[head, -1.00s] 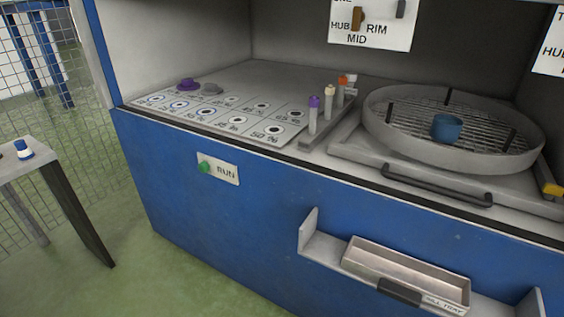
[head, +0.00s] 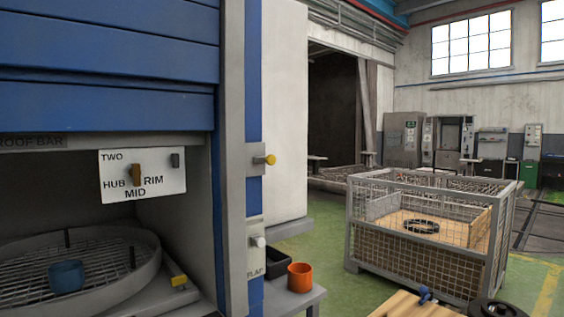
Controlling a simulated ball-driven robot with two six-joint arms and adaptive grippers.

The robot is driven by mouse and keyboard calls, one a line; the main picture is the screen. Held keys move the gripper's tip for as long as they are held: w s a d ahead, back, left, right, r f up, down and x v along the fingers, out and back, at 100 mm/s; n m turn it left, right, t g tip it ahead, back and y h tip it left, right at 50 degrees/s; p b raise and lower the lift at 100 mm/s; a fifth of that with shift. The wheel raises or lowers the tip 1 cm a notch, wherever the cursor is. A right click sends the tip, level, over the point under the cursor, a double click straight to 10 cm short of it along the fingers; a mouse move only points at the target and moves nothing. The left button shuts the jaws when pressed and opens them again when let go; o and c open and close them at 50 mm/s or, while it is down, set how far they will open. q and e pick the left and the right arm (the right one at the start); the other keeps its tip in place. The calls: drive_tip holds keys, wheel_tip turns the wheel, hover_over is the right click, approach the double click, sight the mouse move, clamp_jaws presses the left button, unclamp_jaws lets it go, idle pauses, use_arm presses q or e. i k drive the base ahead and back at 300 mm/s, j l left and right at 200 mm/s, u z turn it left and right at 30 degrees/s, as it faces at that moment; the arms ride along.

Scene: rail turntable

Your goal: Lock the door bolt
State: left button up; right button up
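No part is labelled as a door bolt, and I cannot tell which one it is. A yellow knob (head: 265,160) sticks out of a plate on the cabinet's blue right post. Below it a white knob (head: 258,242) sits on a plate marked FLAP. A small yellow-ended piece (head: 179,281) lies beside the round turntable (head: 145,268) inside the cabinet. A blue slatted shutter (head: 110,60) stands above the cabinet opening. Neither of my grippers is in view.
A blue cup (head: 66,276) stands on the turntable. A sign (head: 142,188) marked TWO, HUB, MID, RIM hangs above it. Right of the cabinet, a side table (head: 300,298) holds an orange cup (head: 300,277) and a black bin (head: 264,266). A wire-mesh crate (head: 420,275) stands beyond, on green floor.

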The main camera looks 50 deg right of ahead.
sight(270, 160)
drive_tip(key=k+z, duration=0.1)
drive_tip(key=z, duration=1.3)
